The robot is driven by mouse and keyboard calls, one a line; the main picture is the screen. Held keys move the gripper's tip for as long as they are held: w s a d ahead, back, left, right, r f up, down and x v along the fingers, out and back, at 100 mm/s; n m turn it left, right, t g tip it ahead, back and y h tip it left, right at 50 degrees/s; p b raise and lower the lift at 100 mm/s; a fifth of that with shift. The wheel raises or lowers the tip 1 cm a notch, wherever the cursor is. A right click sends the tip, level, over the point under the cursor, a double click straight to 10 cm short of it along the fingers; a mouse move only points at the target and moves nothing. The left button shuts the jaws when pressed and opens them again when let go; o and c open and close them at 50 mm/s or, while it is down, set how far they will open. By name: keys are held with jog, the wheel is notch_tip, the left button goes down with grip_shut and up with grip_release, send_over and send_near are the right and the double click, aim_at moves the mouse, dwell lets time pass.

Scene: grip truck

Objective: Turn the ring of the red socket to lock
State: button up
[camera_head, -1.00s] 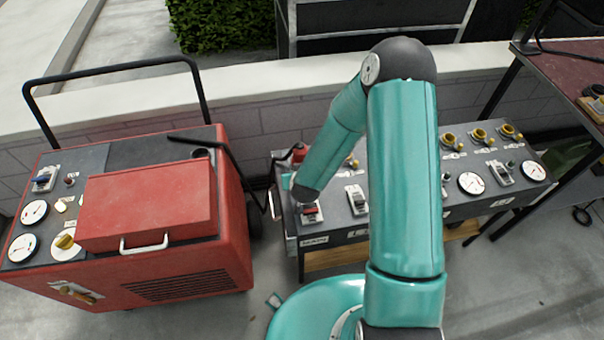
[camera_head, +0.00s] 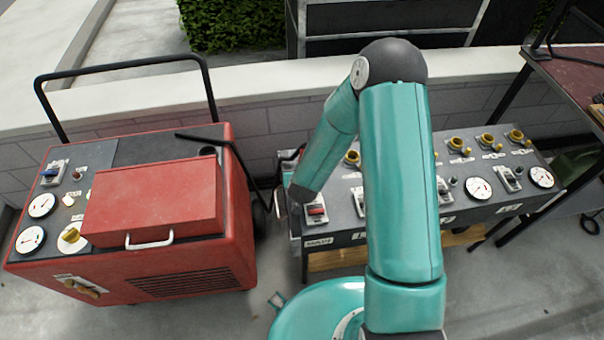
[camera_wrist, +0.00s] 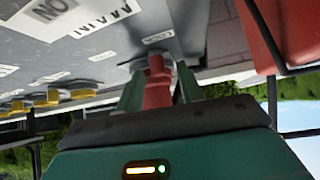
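In the wrist view the red socket (camera_wrist: 157,94) is a red cylindrical part below a grey collar on the grey panel. The green fingers of my gripper (camera_wrist: 158,75) stand one on each side of it. The left finger looks close to the red part; I cannot tell whether both fingers press on it. In the head view my teal arm reaches over to the left end of the grey control cart (camera_head: 345,237), and my fingers and the socket are mostly hidden behind its lower link.
The red cart (camera_head: 190,268) with a black handle stands close on the left. The grey cart carries gauges (camera_head: 478,188), switches and yellow fittings (camera_head: 487,141). A low wall (camera_head: 250,88) runs behind both carts. A dark red table (camera_head: 575,75) stands at the right.

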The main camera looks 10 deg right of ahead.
jog(key=v, duration=1.3)
jog(key=shift+s+r, duration=0.25)
jog(key=shift+r, duration=0.05)
notch_tip(320, 180, up, 18)
jog(key=s+n+g+y, duration=0.1)
jog(key=s+n+y, duration=0.1)
jog(key=s+d+r+g, duration=0.1)
jog(key=s+d+r, duration=0.2)
jog(key=s+r, duration=0.3)
jog(key=s+d+r+g, duration=0.1)
jog(key=s+d+r, duration=0.3)
jog(key=s+r, duration=0.2)
jog(key=shift+s+h, duration=0.4)
jog(key=shift+s, duration=0.7)
jog(key=shift+s+r, duration=0.1)
jog(key=shift+r, duration=0.05)
